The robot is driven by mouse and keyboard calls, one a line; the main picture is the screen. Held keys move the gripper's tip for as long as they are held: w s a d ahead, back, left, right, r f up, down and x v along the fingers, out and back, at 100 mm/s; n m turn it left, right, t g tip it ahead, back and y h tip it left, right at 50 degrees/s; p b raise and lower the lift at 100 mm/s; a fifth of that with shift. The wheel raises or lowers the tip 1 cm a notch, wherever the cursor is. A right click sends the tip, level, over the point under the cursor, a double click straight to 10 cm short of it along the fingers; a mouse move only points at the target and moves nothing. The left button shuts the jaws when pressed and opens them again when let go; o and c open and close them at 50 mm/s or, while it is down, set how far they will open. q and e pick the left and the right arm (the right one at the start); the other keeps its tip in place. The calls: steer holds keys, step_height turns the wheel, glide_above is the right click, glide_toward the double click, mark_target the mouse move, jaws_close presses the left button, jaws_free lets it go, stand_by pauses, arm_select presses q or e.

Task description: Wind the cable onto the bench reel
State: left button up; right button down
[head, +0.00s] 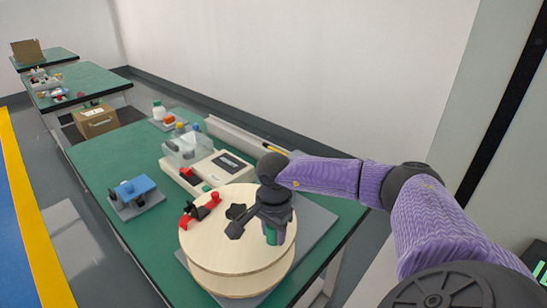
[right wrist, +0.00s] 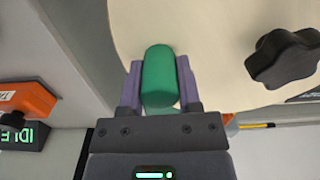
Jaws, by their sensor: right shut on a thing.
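The bench reel (head: 205,235) has pale wooden round flanges and lies flat on a grey base plate on the green bench. A black star knob (head: 236,211) is at its middle; the knob also shows in the right wrist view (right wrist: 284,58). My right gripper (head: 271,232) is over the near right side of the reel. In the right wrist view its fingers (right wrist: 160,88) are shut on a green upright handle (right wrist: 159,75) at the reel's edge. I cannot make out the cable. My left gripper is not in view.
A white device with a dark display (head: 228,163) stands behind the reel. A blue-topped fixture (head: 134,189) is on the bench's left. Bottles (head: 159,110) and a clear box (head: 186,150) stand farther back. An orange block (right wrist: 28,99) shows in the right wrist view.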

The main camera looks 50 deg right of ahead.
steer(key=shift+d, duration=0.1)
stand_by(0.4)
steer(key=shift+c, duration=1.5)
jaws_free()
step_height(320, 180, up, 9)
steer(key=shift+r+p, duration=0.1)
steer(key=shift+p, duration=0.95)
steer(key=shift+r, duration=0.35)
